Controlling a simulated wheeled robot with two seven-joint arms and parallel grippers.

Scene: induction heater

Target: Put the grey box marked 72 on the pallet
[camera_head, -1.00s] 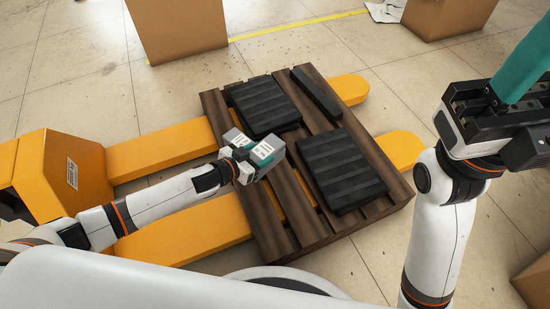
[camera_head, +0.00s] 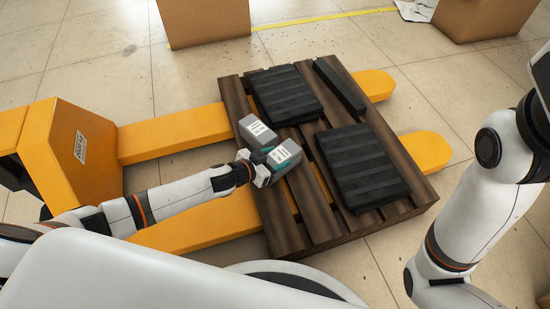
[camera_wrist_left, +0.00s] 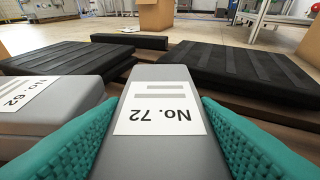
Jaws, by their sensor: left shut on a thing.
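The grey box marked 72 (camera_head: 284,156) is at the pallet's left side in the head view. My left gripper (camera_head: 264,162) is shut on it. In the left wrist view the box (camera_wrist_left: 163,78) lies between the teal fingers, its "No. 72" label facing up. It is level and low over the wooden pallet (camera_head: 318,228); I cannot tell whether it touches the slats. Another grey box (camera_head: 252,128), with a label that seems to read 62, rests on the pallet just behind it. My right gripper is out of view; only its arm shows at the right.
Black ribbed slabs (camera_head: 285,95) (camera_head: 362,168) and a narrow black bar (camera_head: 340,86) lie on the pallet. A yellow pallet jack (camera_head: 75,155) has its forks beneath it. Cardboard boxes (camera_head: 205,20) (camera_head: 482,18) stand behind on the tiled floor.

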